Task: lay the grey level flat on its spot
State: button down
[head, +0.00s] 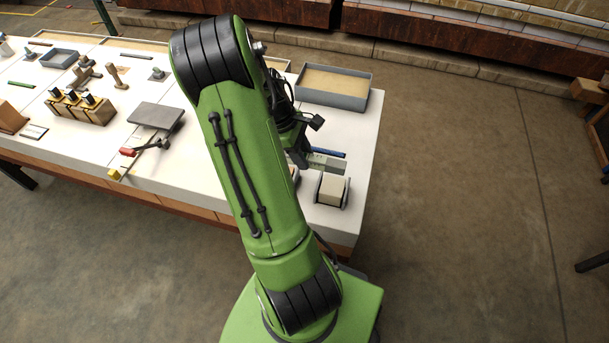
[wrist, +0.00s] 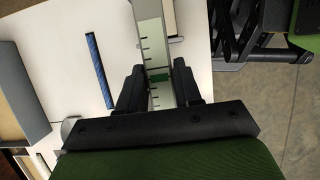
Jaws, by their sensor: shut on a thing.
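My gripper (head: 303,157) is over the right end of the white table, partly hidden behind my green arm in the head view. It is shut on the grey level (head: 327,163), a long light-grey bar. In the wrist view the level (wrist: 152,45) runs up between the two black fingers (wrist: 157,88), with dark tick marks and small green parts on it. A blue strip (wrist: 98,70) lies on the table beside the level, apart from it; it also shows behind the level in the head view (head: 330,153). I cannot tell which place is the level's spot.
A cream block with dark sides (head: 331,190) stands near the table's front right corner. A grey tray (head: 334,89) is at the back right. Several tools and blocks, with a dark grey plate (head: 156,116), occupy the left part. The table edge is close on the right.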

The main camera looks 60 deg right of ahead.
notch_tip(320, 180, down, 7)
jog(key=shift+w+r+b, duration=0.1)
jog(key=shift+r+b, duration=0.1)
jog(key=shift+b, duration=0.5)
jog(key=shift+f, duration=0.1)
jog(key=shift+f+b, duration=0.35)
jog(key=shift+f, duration=0.05)
jog(key=c, duration=0.8)
grip_release()
jog(key=shift+r, duration=0.1)
